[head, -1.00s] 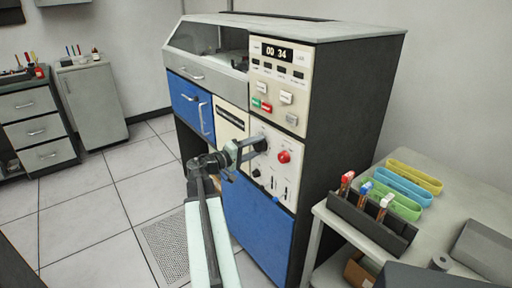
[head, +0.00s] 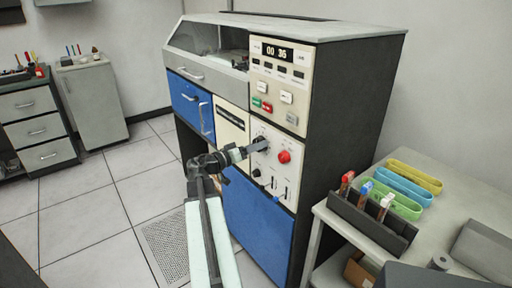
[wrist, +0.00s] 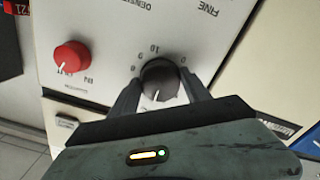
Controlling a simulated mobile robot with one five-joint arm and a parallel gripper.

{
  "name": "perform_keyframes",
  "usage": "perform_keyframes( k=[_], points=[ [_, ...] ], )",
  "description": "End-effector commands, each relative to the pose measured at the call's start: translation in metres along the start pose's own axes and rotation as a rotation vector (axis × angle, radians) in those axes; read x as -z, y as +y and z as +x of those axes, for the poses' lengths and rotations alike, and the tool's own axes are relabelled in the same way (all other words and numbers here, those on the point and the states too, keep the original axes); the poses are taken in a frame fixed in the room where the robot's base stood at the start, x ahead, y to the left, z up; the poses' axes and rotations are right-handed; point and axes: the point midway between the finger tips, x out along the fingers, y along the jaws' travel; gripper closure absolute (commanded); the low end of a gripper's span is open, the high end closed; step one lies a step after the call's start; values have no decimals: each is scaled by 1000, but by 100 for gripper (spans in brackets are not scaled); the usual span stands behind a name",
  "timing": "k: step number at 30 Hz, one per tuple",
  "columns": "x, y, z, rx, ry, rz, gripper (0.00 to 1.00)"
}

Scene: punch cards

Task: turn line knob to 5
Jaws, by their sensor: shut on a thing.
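A black round knob (wrist: 160,83) is on the pale control panel of the machine (head: 340,110). In the wrist view, its white pointer line points toward the bottom of the picture. Scale marks including 10 and 0 show on its far side; those near the pointer are hidden. My gripper (wrist: 160,92) is shut on this knob, one finger on each side. In the head view my gripper (head: 258,146) reaches the panel and covers much of the knob. The label under the knob is hidden, so I cannot read its name.
A red knob (head: 284,156) sits right of the held knob in the head view. Small switches (head: 277,190) lie below. The display (head: 278,52) reads 00 36. A side table (head: 335,210) with a card rack and coloured trays stands at the right. Open floor lies left.

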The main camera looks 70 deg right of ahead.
Motion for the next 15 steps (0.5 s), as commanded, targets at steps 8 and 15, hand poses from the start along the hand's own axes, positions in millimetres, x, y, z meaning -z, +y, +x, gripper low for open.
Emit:
perform_keyframes(
  k=[8, 15],
  points=[
    [0, 2, 1, -5, 0, 54, 85],
    [0, 2, 1, -6, 1, 58, 85]
  ],
)
